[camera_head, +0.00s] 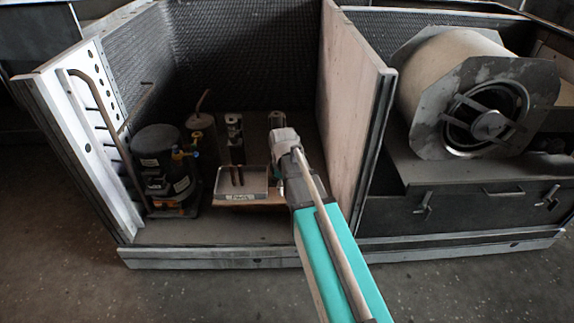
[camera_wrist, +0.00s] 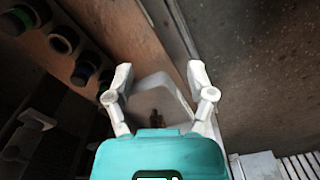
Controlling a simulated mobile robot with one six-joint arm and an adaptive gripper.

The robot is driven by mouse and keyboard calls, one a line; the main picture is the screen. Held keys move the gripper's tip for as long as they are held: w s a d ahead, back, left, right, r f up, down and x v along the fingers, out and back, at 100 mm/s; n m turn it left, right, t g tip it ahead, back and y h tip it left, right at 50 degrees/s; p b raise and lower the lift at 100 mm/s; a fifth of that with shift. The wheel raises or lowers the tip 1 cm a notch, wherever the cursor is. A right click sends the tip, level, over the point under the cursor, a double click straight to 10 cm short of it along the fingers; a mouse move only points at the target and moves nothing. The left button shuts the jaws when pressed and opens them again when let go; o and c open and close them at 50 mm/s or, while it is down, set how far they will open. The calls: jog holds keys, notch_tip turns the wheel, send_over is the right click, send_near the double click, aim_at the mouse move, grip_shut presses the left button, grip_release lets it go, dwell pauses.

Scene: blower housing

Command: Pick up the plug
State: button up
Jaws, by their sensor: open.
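A shallow light tray (camera_head: 262,191) with a label on its front stands on the floor of the left compartment. It also shows in the wrist view (camera_wrist: 160,85) between and beyond my fingers. Small brown pieces (camera_wrist: 157,118) lie in it, partly hidden by my gripper's teal body; one may be the plug, but I cannot tell its shape. In the head view two upright brown pieces (camera_head: 237,175) show at the tray. My gripper (camera_wrist: 160,75) is open, its white fingers apart with nothing between them touching.
A black compressor (camera_head: 158,160) with a bent pipe stands left of the tray. Several cylindrical parts (camera_head: 200,130) stand behind it. A pale partition wall (camera_head: 352,100) rises close on the right. A blower drum (camera_head: 455,70) fills the right compartment.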

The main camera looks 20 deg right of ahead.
jog(key=w+d+r+n+p, duration=0.4)
jog(key=w+r+n+p, duration=0.4)
jog(key=w+r, duration=0.2)
jog(key=shift+w, duration=0.15)
jog(key=shift+d+f, duration=0.1)
jog(key=shift+f, duration=0.1)
notch_tip(320, 180, down, 8)
jog(key=b, duration=0.8)
jog(key=shift+f, duration=0.2)
jog(key=shift+w+f+b, duration=0.1)
jog(key=shift+f+b, duration=2.5)
jog(key=shift+b, duration=0.1)
